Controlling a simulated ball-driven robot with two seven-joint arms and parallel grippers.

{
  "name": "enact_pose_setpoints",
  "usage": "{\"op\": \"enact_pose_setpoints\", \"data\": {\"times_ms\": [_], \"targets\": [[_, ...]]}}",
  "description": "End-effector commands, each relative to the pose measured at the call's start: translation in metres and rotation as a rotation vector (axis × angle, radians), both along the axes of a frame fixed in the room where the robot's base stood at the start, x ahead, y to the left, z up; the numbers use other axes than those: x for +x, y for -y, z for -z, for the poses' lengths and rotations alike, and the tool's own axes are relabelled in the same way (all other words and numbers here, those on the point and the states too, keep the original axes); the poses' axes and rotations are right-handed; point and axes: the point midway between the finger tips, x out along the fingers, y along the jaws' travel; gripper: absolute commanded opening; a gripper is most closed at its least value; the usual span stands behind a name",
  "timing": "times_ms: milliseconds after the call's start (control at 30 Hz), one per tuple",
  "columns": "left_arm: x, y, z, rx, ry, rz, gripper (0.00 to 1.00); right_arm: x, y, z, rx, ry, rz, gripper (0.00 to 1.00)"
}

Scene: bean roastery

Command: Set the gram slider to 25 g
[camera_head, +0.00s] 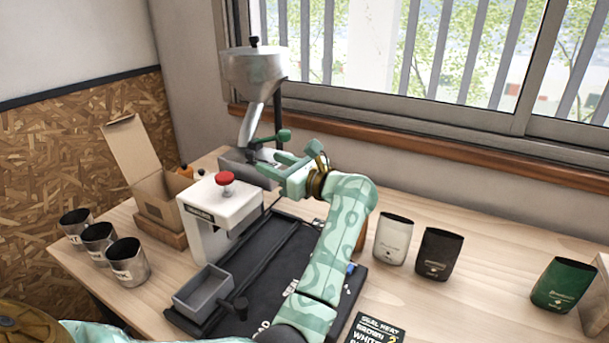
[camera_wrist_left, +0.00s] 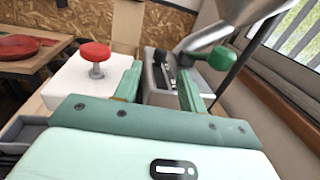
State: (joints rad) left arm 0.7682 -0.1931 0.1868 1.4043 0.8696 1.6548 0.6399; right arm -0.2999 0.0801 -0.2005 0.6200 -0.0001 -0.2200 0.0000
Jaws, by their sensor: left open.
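The grey metal doser (camera_head: 240,165) stands below the steel hopper (camera_head: 254,72) at the back of the table. Its dark panel (camera_wrist_left: 163,74), with a slot and small marks, shows between my fingers in the left wrist view; the gram setting is too small to read. A green ball knob (camera_wrist_left: 222,57) stands just right of the panel; it also shows in the head view (camera_head: 284,135). My left gripper (camera_head: 262,162) is open at the doser, its fingers on either side of the panel. I cannot tell whether they touch anything. My right gripper is not in view.
A white sealer with a red knob (camera_head: 225,178) stands close left of my gripper. An open cardboard box (camera_head: 160,190), metal cups (camera_head: 127,262) and a grey tray (camera_head: 203,290) are nearby. Several bags, including a black one (camera_head: 438,254), stand right of my arm.

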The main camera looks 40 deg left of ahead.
Motion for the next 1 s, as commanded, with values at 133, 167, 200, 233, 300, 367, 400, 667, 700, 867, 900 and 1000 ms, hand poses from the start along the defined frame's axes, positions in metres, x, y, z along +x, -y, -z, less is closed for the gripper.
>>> {"op": "enact_pose_setpoints", "data": {"times_ms": [133,167,200,233,300,367,400,667,700,867,900,1000], "targets": [[-0.001,0.042,0.001,-0.004,-0.002,0.003,0.41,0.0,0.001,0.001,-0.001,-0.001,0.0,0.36],[-0.001,0.05,0.001,-0.002,-0.002,0.003,0.41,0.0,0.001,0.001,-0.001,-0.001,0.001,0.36],[-0.002,0.059,0.001,-0.003,-0.002,0.003,0.41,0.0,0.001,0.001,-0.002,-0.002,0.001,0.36],[-0.002,0.066,0.001,-0.002,-0.003,0.003,0.41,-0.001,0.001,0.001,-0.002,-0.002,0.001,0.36],[-0.003,0.078,0.001,-0.002,-0.001,0.002,0.41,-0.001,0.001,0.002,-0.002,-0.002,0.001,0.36],[-0.003,0.087,0.001,-0.001,-0.003,0.001,0.41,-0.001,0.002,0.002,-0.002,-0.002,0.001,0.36],[-0.003,0.092,0.001,-0.002,-0.002,0.001,0.41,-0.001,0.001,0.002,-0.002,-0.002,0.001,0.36],[-0.004,0.101,0.0,0.001,-0.001,0.0,0.41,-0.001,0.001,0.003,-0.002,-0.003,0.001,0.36],[-0.004,0.101,0.0,0.001,-0.001,0.0,0.41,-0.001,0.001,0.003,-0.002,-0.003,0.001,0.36],[-0.004,0.101,0.0,0.001,-0.001,0.0,0.41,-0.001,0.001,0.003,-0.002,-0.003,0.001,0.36],[-0.004,0.101,0.0,0.001,-0.001,0.0,0.41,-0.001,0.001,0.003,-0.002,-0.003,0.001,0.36],[-0.004,0.101,0.0,0.001,-0.001,0.0,0.41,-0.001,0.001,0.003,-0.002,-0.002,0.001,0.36]]}}
